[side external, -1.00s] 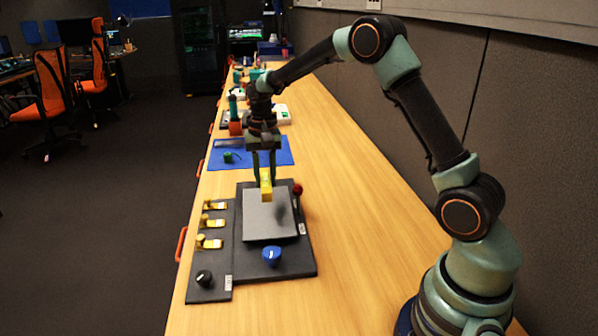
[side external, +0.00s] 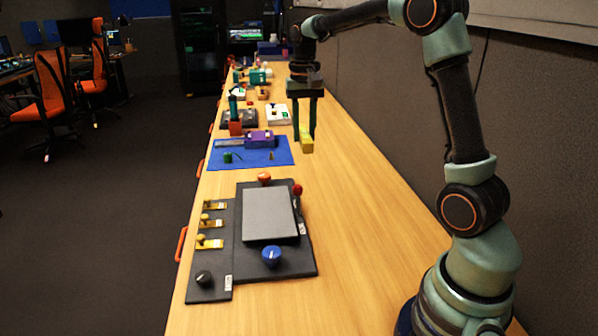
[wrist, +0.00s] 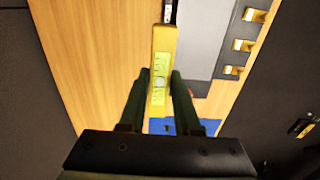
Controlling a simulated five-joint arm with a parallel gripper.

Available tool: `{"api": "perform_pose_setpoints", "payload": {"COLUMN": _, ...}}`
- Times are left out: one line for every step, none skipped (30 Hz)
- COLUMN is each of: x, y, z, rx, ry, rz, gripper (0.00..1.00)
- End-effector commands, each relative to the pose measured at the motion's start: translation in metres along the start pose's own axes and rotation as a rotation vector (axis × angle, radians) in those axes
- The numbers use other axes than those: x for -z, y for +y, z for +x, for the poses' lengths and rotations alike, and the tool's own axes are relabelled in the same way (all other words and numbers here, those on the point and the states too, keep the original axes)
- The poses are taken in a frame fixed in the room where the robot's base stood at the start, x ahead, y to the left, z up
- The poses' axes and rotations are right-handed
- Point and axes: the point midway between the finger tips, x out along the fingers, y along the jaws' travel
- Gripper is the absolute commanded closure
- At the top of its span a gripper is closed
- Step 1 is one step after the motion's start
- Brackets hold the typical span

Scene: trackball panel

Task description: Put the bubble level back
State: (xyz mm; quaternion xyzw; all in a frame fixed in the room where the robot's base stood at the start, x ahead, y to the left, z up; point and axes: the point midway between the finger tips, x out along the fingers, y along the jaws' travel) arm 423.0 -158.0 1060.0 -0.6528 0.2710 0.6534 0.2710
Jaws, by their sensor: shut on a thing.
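The bubble level (side external: 306,142) is a small yellow bar. It also shows in the wrist view (wrist: 159,78) with a greenish vial window in its middle. My gripper (side external: 305,132) is shut on it and holds it in the air, to the right of the blue mat. In the wrist view the level lies between my two fingers (wrist: 160,85), pointing away from the gripper. The trackball panel (side external: 218,262) is a dark slab on the bench with a grey plate (side external: 268,215), a blue knob (side external: 271,256), an orange-red knob (side external: 264,179) and a red ball (side external: 297,189).
Yellow toggle switches (side external: 210,222) and a black knob (side external: 204,278) line the panel's left side. A blue mat (side external: 225,145) behind it carries a purple block (side external: 259,139) and small parts. More items stand farther back. The bench (side external: 360,215) right of the panel is clear.

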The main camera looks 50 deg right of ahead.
Motion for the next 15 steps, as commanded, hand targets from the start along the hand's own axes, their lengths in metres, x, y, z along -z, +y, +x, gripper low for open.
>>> {"api": "perform_pose_setpoints", "payload": {"x": -0.001, "y": 0.018, "z": 0.004, "rx": 0.0, "ry": -0.001, "rz": 0.008, "gripper": 1.0}}
{"api": "perform_pose_setpoints", "payload": {"x": -0.002, "y": 0.027, "z": 0.006, "rx": 0.0, "ry": 0.001, "rz": 0.006, "gripper": 1.0}}
{"api": "perform_pose_setpoints", "payload": {"x": -0.004, "y": 0.037, "z": 0.009, "rx": 0.0, "ry": 0.0, "rz": 0.006, "gripper": 1.0}}
{"api": "perform_pose_setpoints", "payload": {"x": -0.005, "y": 0.044, "z": 0.011, "rx": 0.0, "ry": 0.001, "rz": 0.005, "gripper": 1.0}}
{"api": "perform_pose_setpoints", "payload": {"x": -0.006, "y": 0.051, "z": 0.013, "rx": 0.0, "ry": 0.001, "rz": 0.004, "gripper": 1.0}}
{"api": "perform_pose_setpoints", "payload": {"x": -0.007, "y": 0.057, "z": 0.015, "rx": 0.0, "ry": 0.0, "rz": 0.004, "gripper": 1.0}}
{"api": "perform_pose_setpoints", "payload": {"x": -0.008, "y": 0.062, "z": 0.016, "rx": 0.001, "ry": 0.001, "rz": 0.003, "gripper": 1.0}}
{"api": "perform_pose_setpoints", "payload": {"x": -0.009, "y": 0.065, "z": 0.018, "rx": 0.001, "ry": 0.001, "rz": 0.001, "gripper": 1.0}}
{"api": "perform_pose_setpoints", "payload": {"x": -0.01, "y": 0.069, "z": 0.02, "rx": 0.0, "ry": 0.001, "rz": 0.001, "gripper": 1.0}}
{"api": "perform_pose_setpoints", "payload": {"x": -0.011, "y": 0.071, "z": 0.022, "rx": 0.0, "ry": 0.0, "rz": 0.001, "gripper": 1.0}}
{"api": "perform_pose_setpoints", "payload": {"x": -0.011, "y": 0.072, "z": 0.025, "rx": 0.0, "ry": -0.001, "rz": 0.0, "gripper": 1.0}}
{"api": "perform_pose_setpoints", "payload": {"x": -0.011, "y": 0.073, "z": 0.03, "rx": 0.0, "ry": -0.001, "rz": -0.001, "gripper": 1.0}}
{"api": "perform_pose_setpoints", "payload": {"x": -0.012, "y": 0.074, "z": 0.035, "rx": -0.001, "ry": -0.003, "rz": -0.001, "gripper": 1.0}}
{"api": "perform_pose_setpoints", "payload": {"x": -0.012, "y": 0.074, "z": 0.041, "rx": -0.001, "ry": -0.003, "rz": -0.002, "gripper": 1.0}}
{"api": "perform_pose_setpoints", "payload": {"x": -0.012, "y": 0.074, "z": 0.049, "rx": -0.001, "ry": -0.004, "rz": -0.002, "gripper": 1.0}}
